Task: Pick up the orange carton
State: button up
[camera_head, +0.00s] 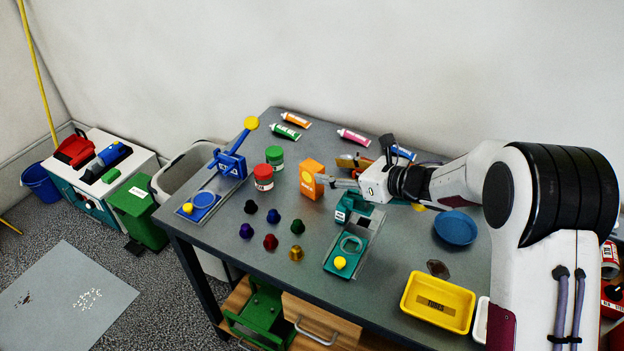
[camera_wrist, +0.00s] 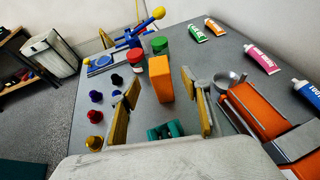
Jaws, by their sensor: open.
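In the wrist view the carton (camera_wrist: 160,79) is ahead, between the lines of the two yellow-padded fingers. My gripper (camera_head: 329,181) is close to the carton's right side in the head view. Its fingers (camera_wrist: 160,92) are spread apart, with nothing clasped. I cannot tell whether the fingertips reach past the carton's near face.
Red-lidded (camera_head: 263,177) and green-lidded (camera_head: 275,157) jars stand left of the carton. Several coloured capsules (camera_head: 270,241) lie in front. A teal press (camera_head: 347,210) stands under my wrist, and a blue press (camera_head: 229,165) is at left. Tubes (camera_head: 286,131) lie behind.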

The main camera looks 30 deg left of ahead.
aim_at(313, 166)
jog(key=shift+x, duration=1.3)
jog(key=shift+x, duration=2.6)
jog(key=shift+a+r, duration=0.1)
jog(key=shift+r, duration=0.05)
jog(key=shift+c, duration=0.3)
jog(key=c, duration=0.9)
